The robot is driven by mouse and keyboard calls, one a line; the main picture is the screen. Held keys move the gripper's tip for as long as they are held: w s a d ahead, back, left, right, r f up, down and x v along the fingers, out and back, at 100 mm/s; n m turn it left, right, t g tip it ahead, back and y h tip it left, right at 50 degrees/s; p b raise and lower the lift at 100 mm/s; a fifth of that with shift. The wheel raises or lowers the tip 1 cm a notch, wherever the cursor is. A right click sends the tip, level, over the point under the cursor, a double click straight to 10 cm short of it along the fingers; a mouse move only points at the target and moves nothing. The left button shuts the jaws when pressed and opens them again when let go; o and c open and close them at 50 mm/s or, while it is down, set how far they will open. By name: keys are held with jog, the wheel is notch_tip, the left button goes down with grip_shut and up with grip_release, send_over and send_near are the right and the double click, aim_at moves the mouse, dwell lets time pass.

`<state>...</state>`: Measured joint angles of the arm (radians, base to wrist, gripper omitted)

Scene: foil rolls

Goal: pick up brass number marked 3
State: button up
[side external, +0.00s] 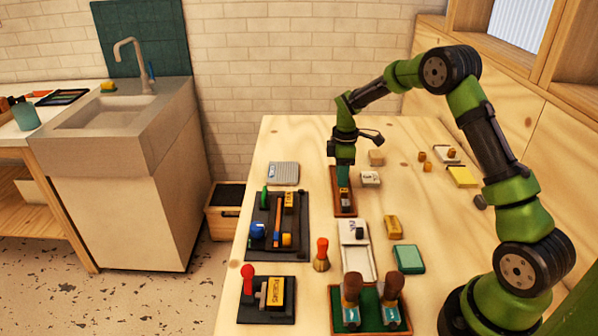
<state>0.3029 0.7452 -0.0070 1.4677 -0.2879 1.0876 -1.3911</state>
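My gripper (343,186) points straight down over a narrow reddish-brown tray (344,210) near the middle of the table. Its fingertips are at or just inside the tray; a small dark and light item seems to be between or below them, too small to make out. I cannot tell whether the fingers are open or shut. No number 3 can be read in this view, so I cannot tell which piece is the brass number. Small brass-coloured pieces lie at the right back, such as one brass-coloured piece (423,156). A yellow-brown block (393,227) lies right of the tray.
A black tool tray (262,246) lies left of my gripper, with a grey device (283,173) behind it. In front are a red-topped handle tool (321,255), a green tray (393,320) with wooden-handled tools, and a teal box (408,258). The table's back left is clear.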

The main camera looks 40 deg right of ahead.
jog(key=shift+f, duration=0.6)
grip_shut()
jog(key=shift+r, duration=0.1)
